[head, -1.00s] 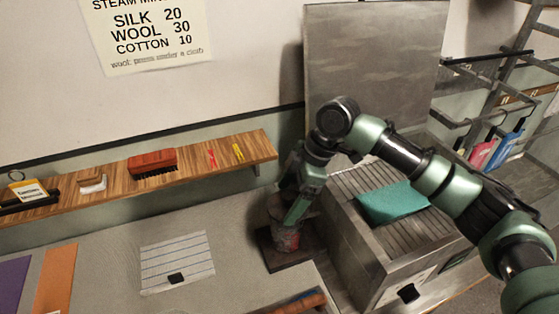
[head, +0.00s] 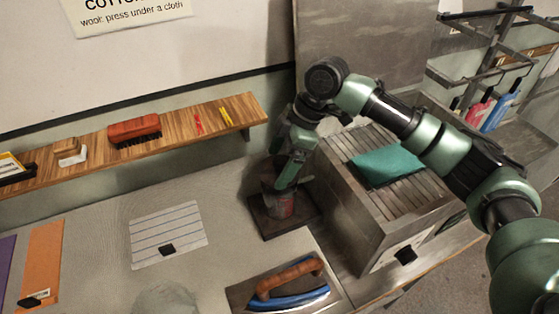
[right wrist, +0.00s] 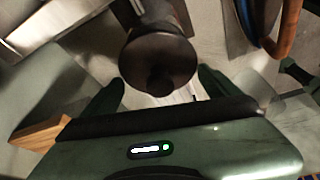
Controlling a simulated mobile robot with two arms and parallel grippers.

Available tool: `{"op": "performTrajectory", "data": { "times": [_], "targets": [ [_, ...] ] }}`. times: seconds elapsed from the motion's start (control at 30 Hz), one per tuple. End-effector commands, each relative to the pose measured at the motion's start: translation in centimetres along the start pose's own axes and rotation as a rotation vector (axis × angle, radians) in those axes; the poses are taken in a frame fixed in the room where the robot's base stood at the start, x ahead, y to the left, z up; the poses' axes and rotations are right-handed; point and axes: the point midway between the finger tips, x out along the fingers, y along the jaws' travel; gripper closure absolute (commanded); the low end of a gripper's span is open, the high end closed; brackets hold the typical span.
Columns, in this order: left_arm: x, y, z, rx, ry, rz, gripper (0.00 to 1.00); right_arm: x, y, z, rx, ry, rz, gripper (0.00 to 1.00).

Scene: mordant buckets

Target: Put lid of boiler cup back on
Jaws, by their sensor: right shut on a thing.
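A dark boiler cup with a reddish patch (head: 283,206) stands on a dark square base (head: 262,226) on the bench. My right gripper (head: 287,183) reaches down to it and hides part of it. In the right wrist view, a dark round lid with a knob (right wrist: 160,62) sits between the fingers of my right gripper (right wrist: 160,90), which is shut on it. A dark body shows behind the lid. Whether the lid rests on the cup's rim cannot be told. My left gripper is not in view.
A ridged metal box (head: 390,222) with a teal cloth (head: 388,166) is right of the cup. An iron (head: 290,284) stands in front. A lined sheet (head: 168,235) lies left. A wooden shelf (head: 85,155) runs behind. Bench between sheet and base is clear.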

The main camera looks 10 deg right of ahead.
Motion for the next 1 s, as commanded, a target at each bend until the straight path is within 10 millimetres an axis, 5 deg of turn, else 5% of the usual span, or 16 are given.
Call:
{"op": "performTrajectory", "data": {
  "times": [0.33, 0.97, 1.0],
  "targets": [
    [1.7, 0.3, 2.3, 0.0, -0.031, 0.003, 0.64, 1.8, 0.0, 0.7, 0.0, 0.0, -0.001, 0.55],
    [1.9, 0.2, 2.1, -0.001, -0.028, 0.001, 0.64, 3.3, 0.0, 1.3, 0.0, 0.001, 0.0, 0.55],
    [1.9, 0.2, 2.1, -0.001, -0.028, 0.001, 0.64, 3.3, 0.0, 1.3, 0.0, 0.001, 0.0, 0.04]
  ]
}}
